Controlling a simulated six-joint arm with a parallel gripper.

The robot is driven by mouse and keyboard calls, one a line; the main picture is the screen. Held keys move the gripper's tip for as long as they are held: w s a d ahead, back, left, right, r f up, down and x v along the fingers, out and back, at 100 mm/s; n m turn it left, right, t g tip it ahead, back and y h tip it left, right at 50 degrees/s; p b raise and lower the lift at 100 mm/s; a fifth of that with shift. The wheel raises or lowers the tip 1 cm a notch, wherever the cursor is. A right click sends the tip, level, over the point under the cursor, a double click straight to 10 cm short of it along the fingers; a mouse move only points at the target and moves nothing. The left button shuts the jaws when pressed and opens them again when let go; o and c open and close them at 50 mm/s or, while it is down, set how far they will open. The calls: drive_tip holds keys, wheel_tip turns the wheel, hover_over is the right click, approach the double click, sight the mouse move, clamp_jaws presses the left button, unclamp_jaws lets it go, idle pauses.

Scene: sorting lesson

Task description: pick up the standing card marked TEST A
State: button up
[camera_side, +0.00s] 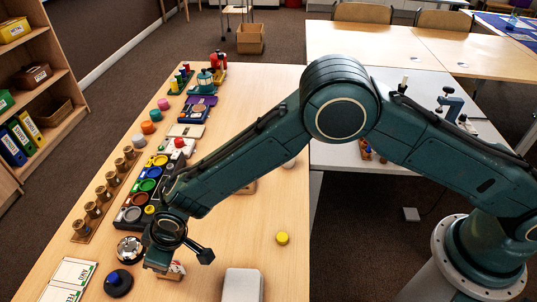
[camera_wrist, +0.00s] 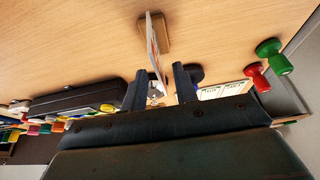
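A thin white card (camera_wrist: 154,45) stands in a small wooden base (camera_wrist: 153,32) in the wrist view, seen nearly edge-on. Its marking is not readable. In the side view a small card in a wooden holder (camera_side: 174,270) shows beside my gripper (camera_side: 163,262), partly hidden by it. In the wrist view my gripper (camera_wrist: 159,71) has its two dark fingers apart. The card's near end lies between them in the picture, and I see a gap on each side. No contact is visible.
Flat white cards with green edges (camera_side: 74,271) lie at the table's lower left. A black disc with a blue knob (camera_side: 117,281) and a round black-and-silver dish (camera_side: 130,247) are close to my gripper. A grey pad (camera_side: 242,285) and a yellow piece (camera_side: 282,238) lie to the right, with bare table between.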

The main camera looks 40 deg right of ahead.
drive_tip(key=shift+x, duration=1.95)
clamp_jaws()
